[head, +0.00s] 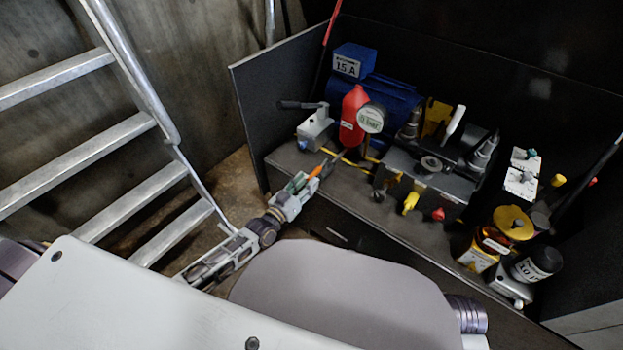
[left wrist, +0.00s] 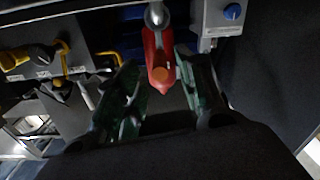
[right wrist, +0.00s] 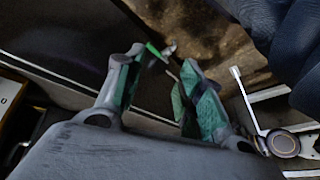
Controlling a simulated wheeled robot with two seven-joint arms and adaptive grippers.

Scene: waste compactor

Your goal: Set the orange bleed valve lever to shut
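The orange bleed valve lever (head: 318,169) shows as a small orange piece at the left front of the bench, by my left gripper (head: 310,179). In the left wrist view the lever (left wrist: 157,62) is red-orange with a rounded end, and hangs from a grey round pivot. My left gripper (left wrist: 162,90) is open, its green-padded fingers on either side of the lever, with a gap visible on both sides. How deep the lever lies between them is hard to tell. My right gripper (right wrist: 162,72) is open and empty in the right wrist view; the head view does not show it.
A grey valve block (head: 316,128) with a dark handle and a red bottle-shaped part (head: 353,117) stand behind the lever. A blue motor (head: 385,97) is behind them. Yellow and red knobs (head: 410,203) are to the right. A metal ladder (head: 125,130) stands left.

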